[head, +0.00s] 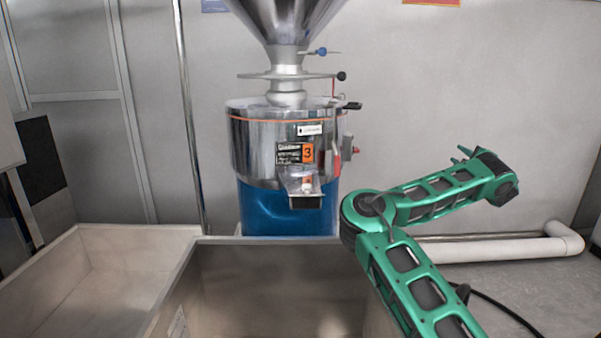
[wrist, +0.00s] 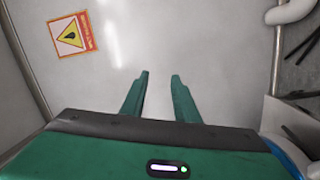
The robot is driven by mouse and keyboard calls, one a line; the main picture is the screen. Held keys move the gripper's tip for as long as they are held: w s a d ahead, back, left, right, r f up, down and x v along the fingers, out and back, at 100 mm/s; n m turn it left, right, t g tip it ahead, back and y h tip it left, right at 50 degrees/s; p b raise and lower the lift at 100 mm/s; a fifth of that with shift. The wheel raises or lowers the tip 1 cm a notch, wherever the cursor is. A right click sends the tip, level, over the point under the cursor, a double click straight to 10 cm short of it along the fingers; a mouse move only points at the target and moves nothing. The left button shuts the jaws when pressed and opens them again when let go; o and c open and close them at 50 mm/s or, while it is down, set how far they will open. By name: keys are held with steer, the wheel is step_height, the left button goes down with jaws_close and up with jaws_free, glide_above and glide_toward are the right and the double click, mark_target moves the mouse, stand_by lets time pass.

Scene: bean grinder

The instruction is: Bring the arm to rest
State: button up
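My green arm rises from the lower right of the head view, bends at an elbow, and reaches right. My gripper (head: 464,153) is at its far end, to the right of the grinder and apart from it. In the wrist view its two green fingers (wrist: 159,82) stand apart with nothing between them, so it is open and empty. The bean grinder (head: 287,150) has a steel hopper on top, a steel drum and a blue base. A small clear-sided spout (head: 303,187) sticks out from its front.
A steel bin (head: 270,245) stands in front of the grinder, with another open bin (head: 130,232) on the left. A white pipe (head: 500,250) runs low along the wall at the right. A yellow warning sign (wrist: 72,35) is on the wall.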

steer(key=s+d+f+m+g+h, duration=0.35)
steer(key=s+d+f+m, duration=0.2)
steer(key=s+d, duration=0.4)
steer(key=s+d+f+m+g+h, duration=0.35)
steer(key=s+d+m, duration=0.4)
steer(key=d, duration=0.25)
steer(key=s+f+m+g+y, duration=0.2)
steer(key=s+f+g, duration=0.1)
steer(key=s+f, duration=0.45)
steer(key=s+a+f+m+g+y, duration=0.3)
steer(key=s+a+y, duration=0.2)
steer(key=s+a, duration=0.8)
steer(key=s+a+r+g+y, duration=0.1)
steer(key=s+a+r+g, duration=0.1)
steer(key=s+a, duration=0.8)
steer(key=s+a+r+m+g+y, duration=0.1)
steer(key=s+a+r+g, duration=0.2)
steer(key=s+a, duration=0.6)
steer(key=s, duration=0.4)
steer(key=shift+s+a+y, duration=0.35)
steer(key=shift+s+y, duration=0.05)
